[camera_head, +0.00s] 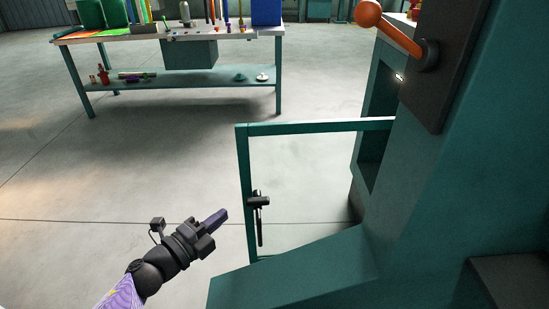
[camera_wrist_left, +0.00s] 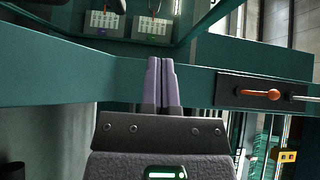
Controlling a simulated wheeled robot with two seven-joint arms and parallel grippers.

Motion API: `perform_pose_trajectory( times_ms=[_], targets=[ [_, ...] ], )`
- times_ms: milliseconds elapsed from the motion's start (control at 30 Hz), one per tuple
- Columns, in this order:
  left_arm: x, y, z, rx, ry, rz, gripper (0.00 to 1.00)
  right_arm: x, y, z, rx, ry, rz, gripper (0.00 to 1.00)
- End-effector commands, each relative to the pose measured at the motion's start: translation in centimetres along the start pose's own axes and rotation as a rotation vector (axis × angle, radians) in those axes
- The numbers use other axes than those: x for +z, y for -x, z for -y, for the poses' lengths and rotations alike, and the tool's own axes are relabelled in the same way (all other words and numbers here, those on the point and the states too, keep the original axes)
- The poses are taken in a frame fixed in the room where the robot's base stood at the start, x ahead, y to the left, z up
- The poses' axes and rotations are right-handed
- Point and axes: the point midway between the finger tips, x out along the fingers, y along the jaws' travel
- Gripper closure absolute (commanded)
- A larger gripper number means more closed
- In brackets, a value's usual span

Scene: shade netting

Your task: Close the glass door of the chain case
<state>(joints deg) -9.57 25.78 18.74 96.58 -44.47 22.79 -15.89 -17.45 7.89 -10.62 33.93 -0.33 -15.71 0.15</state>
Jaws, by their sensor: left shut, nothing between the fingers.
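The glass door (camera_head: 243,185) is a green frame with a clear pane, standing open and sticking out to the left from the green case (camera_head: 372,145). A black handle (camera_head: 259,202) sits on the door's outer upright. My left gripper (camera_head: 221,216) is shut and empty, to the left of the door's outer upright and a little lower than the handle. A gap shows between them in the head view. In the left wrist view its shut fingers (camera_wrist_left: 160,85) point at a green beam, and I cannot tell whether they touch it. My right gripper is not in view.
A large green machine body (camera_head: 450,190) fills the right side, with an orange-knobbed lever (camera_head: 370,14) at the top. A low green ledge (camera_head: 300,268) lies below the door. A workbench (camera_head: 170,38) with several items stands at the back left. Open floor lies between.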

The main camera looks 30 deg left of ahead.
Motion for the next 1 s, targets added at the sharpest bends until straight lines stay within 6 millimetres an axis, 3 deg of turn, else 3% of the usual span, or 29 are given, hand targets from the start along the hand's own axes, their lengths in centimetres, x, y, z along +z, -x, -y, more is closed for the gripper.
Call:
perform_pose_trajectory(
  times_ms=[167,567,600,800,1000],
  targets=[
    [-0.1,-1.9,0.4,-0.013,-0.021,-0.012,1.00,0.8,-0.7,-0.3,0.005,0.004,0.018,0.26],
    [-0.1,-10.5,0.2,-0.010,-0.018,-0.007,1.00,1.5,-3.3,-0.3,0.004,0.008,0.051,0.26],
    [0.6,-10.9,0.0,-0.007,-0.020,-0.006,1.00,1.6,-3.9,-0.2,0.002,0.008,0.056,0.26],
    [2.4,-12.6,0.2,-0.008,-0.015,-0.007,1.00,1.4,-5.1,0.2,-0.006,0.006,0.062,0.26],
    [2.7,-12.9,0.6,-0.009,-0.014,-0.006,1.00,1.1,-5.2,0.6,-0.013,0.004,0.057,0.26]
  ],
)
